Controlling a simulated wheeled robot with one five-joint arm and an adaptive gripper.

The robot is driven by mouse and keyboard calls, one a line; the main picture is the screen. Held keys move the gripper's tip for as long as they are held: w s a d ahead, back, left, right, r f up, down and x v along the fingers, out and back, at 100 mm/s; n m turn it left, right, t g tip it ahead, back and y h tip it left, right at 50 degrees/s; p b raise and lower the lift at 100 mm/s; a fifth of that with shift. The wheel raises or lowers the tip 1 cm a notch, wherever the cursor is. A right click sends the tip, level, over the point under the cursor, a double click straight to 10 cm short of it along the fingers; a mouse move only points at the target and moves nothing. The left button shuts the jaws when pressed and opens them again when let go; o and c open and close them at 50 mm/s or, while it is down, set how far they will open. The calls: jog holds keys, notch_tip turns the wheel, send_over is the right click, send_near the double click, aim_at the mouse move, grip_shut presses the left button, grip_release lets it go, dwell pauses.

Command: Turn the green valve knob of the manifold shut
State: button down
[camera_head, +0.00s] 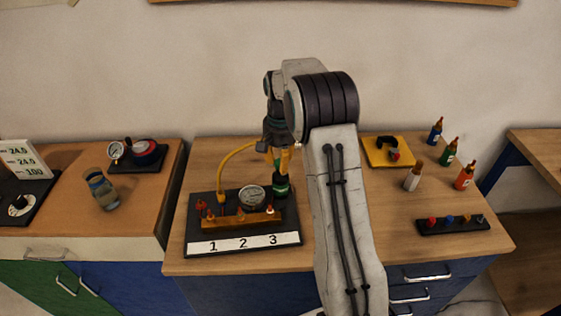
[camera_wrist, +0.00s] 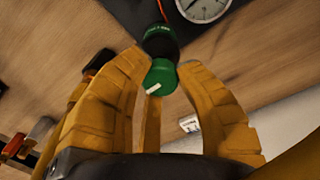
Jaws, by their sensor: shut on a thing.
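The manifold (camera_head: 194,232) is a dark board on the middle table, with a brass bar, a round gauge and a white strip reading 1 2 3. The green valve knob (camera_head: 281,187) stands at its back right corner. In the wrist view the knob (camera_wrist: 161,76) has a short white mark and sits against a dark body with a green band. My gripper (camera_head: 279,168) points down onto it from above. In the wrist view its yellow fingers (camera_wrist: 164,71) are shut on the knob, one on each side. How far the knob is turned cannot be told.
A yellow hose (camera_head: 222,170) arches from the manifold's left part up toward my gripper. The gauge (camera_head: 252,197) stands close left of the knob.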

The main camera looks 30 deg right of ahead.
jog(key=c, duration=0.9)
grip_release()
jog(key=shift+o, duration=0.2)
notch_tip(320, 180, up, 12)
dwell(0.3)
